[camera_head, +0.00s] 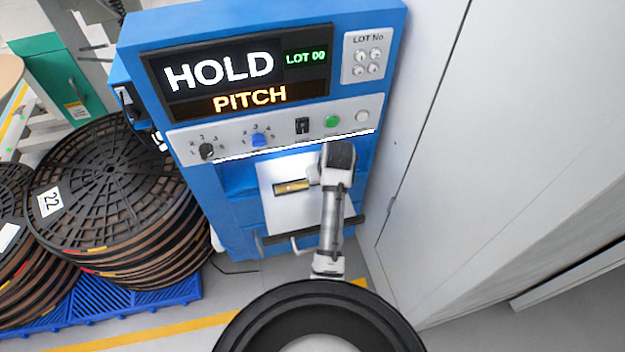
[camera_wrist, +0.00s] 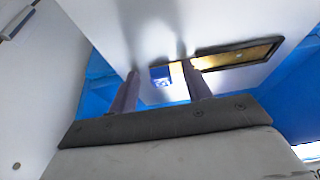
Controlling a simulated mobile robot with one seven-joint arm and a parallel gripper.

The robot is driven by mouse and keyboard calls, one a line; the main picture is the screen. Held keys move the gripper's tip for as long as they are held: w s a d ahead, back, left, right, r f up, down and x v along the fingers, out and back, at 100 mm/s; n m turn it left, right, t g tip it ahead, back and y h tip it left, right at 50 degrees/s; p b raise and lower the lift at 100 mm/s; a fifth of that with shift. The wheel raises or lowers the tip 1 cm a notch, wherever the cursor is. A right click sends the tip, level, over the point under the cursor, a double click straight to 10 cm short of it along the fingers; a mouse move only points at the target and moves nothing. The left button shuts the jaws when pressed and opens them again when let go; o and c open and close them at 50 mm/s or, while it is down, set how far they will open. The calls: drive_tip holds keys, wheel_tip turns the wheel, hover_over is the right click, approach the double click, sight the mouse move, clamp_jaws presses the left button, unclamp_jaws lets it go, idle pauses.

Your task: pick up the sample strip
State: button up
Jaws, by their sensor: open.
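The sample strip is probably the gold piece (camera_head: 292,187) on the white panel of the blue machine; its right end is close to my gripper (camera_head: 313,175). In the wrist view a gold band shows inside a dark-framed slot (camera_wrist: 238,56), right of my fingers. A yellowish piece with a blue square (camera_wrist: 161,76) shows between the two fingers of my gripper (camera_wrist: 160,69). I cannot tell whether it joins the gold band. My gripper is open, fingers apart, with no clear contact on the strip.
The blue machine (camera_head: 230,178) has a display reading HOLD, PITCH and LOT 00, with knobs and buttons below it. A dark bar and handle sit under the white panel (camera_head: 285,215). A grey wall (camera_head: 470,170) stands close on the right. Stacked black reels (camera_head: 110,190) stand left.

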drive_tip(key=c, duration=1.1)
drive_tip(key=shift+o, duration=0.2)
